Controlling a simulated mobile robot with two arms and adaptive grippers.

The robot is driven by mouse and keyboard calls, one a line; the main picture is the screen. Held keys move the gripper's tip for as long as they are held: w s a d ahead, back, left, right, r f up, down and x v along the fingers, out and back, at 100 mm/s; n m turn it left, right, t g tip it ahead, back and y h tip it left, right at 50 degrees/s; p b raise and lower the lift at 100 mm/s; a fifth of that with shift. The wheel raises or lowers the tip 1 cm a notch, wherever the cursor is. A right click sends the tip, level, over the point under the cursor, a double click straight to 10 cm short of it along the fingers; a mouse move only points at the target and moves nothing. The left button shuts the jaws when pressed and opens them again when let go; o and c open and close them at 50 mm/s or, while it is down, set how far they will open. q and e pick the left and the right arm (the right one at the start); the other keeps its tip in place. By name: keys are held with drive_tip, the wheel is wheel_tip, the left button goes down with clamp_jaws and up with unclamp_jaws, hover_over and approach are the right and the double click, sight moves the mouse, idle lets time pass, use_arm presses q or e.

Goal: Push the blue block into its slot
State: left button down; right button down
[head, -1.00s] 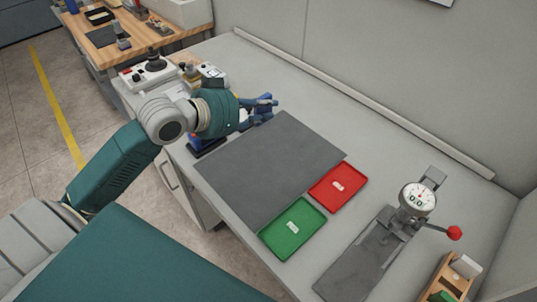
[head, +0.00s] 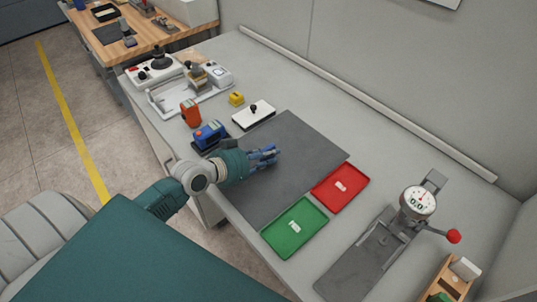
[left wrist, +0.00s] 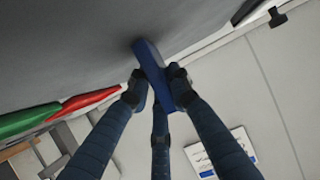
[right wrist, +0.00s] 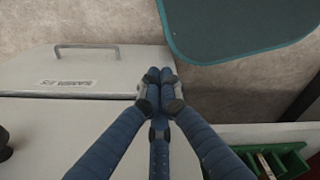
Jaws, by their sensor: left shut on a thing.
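The blue block (left wrist: 151,62) is a narrow bar held between the fingertips of my left gripper (left wrist: 158,88) in the left wrist view. Its far end points at the dark grey mat; I cannot tell whether it touches. In the head view my left gripper (head: 268,156) is over the mat (head: 295,150), and the block is hard to tell from the blue fingers. My right gripper (right wrist: 160,80) shows only in the right wrist view, fingertips together and empty, above a grey cabinet top. I cannot make out the block's slot.
A red tray (head: 340,187) and a green tray (head: 294,228) lie right of the mat.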

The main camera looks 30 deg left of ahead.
use_arm(q)
drive_tip(key=shift+f, duration=0.15)
drive_tip(key=c, duration=1.6)
unclamp_jaws()
